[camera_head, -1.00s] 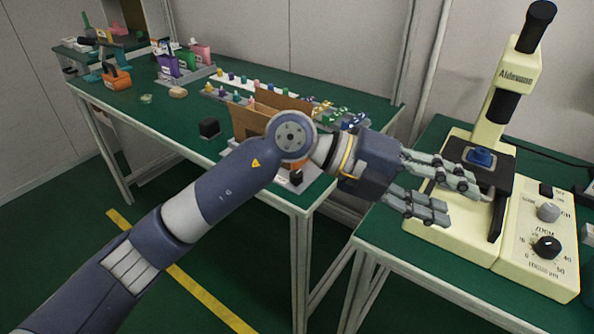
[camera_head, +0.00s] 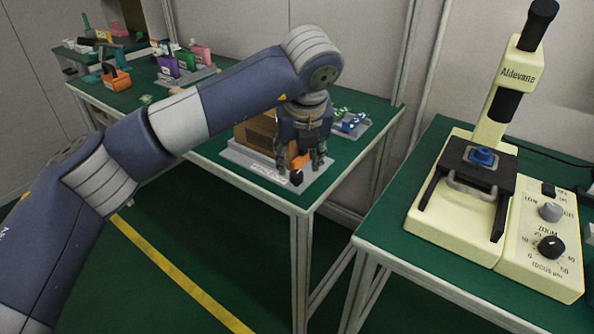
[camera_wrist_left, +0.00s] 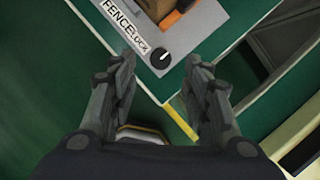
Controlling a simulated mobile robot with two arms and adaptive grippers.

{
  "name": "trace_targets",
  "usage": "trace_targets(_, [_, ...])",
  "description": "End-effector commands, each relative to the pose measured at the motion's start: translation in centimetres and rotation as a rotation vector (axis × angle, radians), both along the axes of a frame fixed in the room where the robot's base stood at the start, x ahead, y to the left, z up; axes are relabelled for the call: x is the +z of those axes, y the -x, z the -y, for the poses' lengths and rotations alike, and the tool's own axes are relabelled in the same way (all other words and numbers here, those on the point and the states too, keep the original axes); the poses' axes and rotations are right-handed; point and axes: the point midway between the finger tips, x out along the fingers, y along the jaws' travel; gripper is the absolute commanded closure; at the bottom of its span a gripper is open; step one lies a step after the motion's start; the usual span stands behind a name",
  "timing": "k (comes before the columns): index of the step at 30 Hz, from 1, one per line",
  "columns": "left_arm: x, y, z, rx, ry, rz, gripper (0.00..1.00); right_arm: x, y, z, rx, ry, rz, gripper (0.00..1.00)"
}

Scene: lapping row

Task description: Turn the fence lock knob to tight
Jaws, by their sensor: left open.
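The fence lock knob (camera_wrist_left: 160,57) is a small black round knob with a pale pointer mark. It sits on a light grey plate beside a label (camera_wrist_left: 125,25) reading "FENCE LOCK". In the head view the knob (camera_head: 296,178) is at the front corner of the grey base plate (camera_head: 240,157) on the green bench. My left gripper (camera_head: 302,163) points down over that corner, fingers apart. In the left wrist view the open fingers (camera_wrist_left: 160,62) lie either side of the knob, with nothing between them; I cannot tell their height above it. My right gripper is out of view.
A brown box (camera_head: 257,132) and an orange part (camera_head: 300,161) stand on the base plate close to the fingers. A cream microscope (camera_head: 450,226) stands on the right table, across a gap.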

Motion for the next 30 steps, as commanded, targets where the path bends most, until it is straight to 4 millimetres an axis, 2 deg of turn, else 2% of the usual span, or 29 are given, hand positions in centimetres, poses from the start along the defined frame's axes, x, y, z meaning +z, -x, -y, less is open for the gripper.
trace_targets(3, [-2.3,-0.8,-0.1,0.000,0.000,-0.003,0.56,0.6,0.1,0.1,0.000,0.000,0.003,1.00])
trace_targets(9, [-4.6,-1.8,-0.2,-0.002,0.002,-0.001,0.56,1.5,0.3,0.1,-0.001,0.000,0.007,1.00])
trace_targets(21, [-5.2,-2.1,-0.3,-0.003,0.002,-0.001,0.56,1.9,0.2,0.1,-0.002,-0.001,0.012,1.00])
trace_targets(27, [-5.2,-2.1,-0.3,-0.003,0.002,-0.001,1.00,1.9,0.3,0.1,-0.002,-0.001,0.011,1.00])
trace_targets(30, [-5.2,-2.1,-0.3,-0.003,0.002,-0.001,1.00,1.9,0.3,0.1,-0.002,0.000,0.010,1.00])
